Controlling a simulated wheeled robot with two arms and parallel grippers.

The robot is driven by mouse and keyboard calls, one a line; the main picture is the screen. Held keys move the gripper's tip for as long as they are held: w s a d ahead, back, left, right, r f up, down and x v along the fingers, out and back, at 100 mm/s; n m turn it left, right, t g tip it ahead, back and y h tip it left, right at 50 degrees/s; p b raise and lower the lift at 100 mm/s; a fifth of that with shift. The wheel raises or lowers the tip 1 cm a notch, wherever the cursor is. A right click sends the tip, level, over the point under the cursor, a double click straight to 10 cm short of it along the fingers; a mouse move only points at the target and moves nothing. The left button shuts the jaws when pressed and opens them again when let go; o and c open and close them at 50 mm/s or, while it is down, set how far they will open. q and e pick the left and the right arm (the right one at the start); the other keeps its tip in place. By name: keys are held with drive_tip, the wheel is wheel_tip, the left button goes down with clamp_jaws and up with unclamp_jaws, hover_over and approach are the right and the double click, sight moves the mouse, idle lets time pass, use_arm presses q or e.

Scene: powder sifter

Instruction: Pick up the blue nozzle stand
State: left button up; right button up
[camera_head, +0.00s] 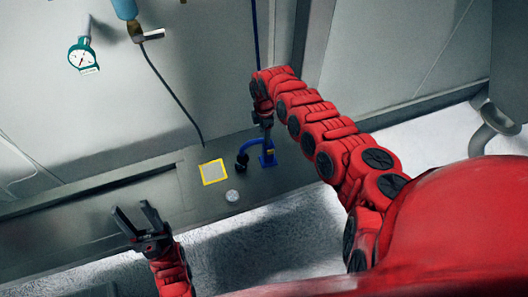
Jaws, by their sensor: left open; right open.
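The blue nozzle stand (267,158) stands on the grey ledge near the middle of the view. A curved blue tube runs left from its upper part to a black end piece. My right gripper (267,132) points down at the top of the stand, very close to it. Its jaws are open, but the fingers are small and partly merge with the stand, so I cannot tell whether they touch it. My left gripper (135,220) is open and empty at the lower left, well away from the stand.
A yellow-framed plate (213,172) and a small round silver disc (232,196) are on the ledge left of the stand. A pressure gauge (83,57) and a black cable (170,88) are on the wall at the upper left. A metal post rises behind my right arm.

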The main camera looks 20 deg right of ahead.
drive_tip(key=shift+s+a+f, duration=0.15)
drive_tip(key=shift+a+f, duration=0.1)
drive_tip(key=shift+f, duration=0.5)
drive_tip(key=shift+d+f, duration=0.15)
drive_tip(key=shift+f, duration=0.6)
clamp_jaws()
